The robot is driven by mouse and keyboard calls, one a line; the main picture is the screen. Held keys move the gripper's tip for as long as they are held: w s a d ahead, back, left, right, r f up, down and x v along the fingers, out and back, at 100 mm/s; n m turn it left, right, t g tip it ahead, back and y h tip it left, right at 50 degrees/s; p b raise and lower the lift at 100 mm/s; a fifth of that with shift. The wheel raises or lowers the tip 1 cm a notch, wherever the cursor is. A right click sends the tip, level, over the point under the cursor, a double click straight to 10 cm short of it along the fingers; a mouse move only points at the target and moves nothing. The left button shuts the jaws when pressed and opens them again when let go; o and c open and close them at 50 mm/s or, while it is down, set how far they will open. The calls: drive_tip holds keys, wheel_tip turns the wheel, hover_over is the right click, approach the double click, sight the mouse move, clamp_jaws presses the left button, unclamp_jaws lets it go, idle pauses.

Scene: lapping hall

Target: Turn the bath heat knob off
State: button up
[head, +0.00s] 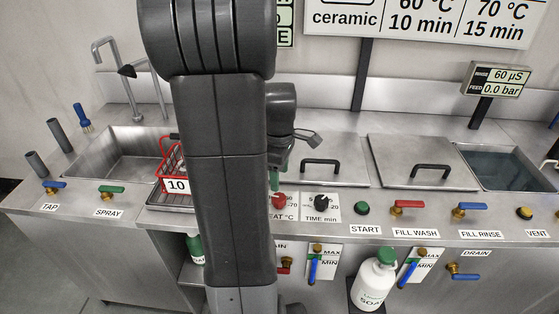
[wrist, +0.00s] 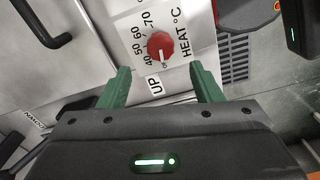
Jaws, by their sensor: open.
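The red heat knob (wrist: 160,46) sits on a white plate marked HEAT °C with a scale from 40 to 70. It also shows in the head view (head: 278,201), partly hidden by my arm. A pale mark shows on the knob's face, but I cannot tell surely which setting it points to. My gripper (wrist: 160,78) is open and empty, its two green fingers apart. In the wrist view the knob lies ahead of the fingertips, between their lines and apart from both. In the head view my gripper (head: 274,180) is just above the knob, mostly behind my arm.
A black time knob (head: 321,202) is right of the heat knob, then a green start button (head: 362,209). A closed lid with a black handle (head: 320,163) lies behind. A red basket (head: 172,165) marked 10 stands left of my arm. Valve levers line the front edge.

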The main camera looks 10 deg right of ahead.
sight(279, 197)
wheel_tip(279, 197, up, 4)
drive_tip(key=shift+f, duration=0.1)
idle(0.5)
wheel_tip(279, 197, down, 14)
drive_tip(key=shift+r+b, duration=0.1)
drive_tip(key=shift+b, duration=0.35)
drive_tip(key=shift+r, duration=0.15)
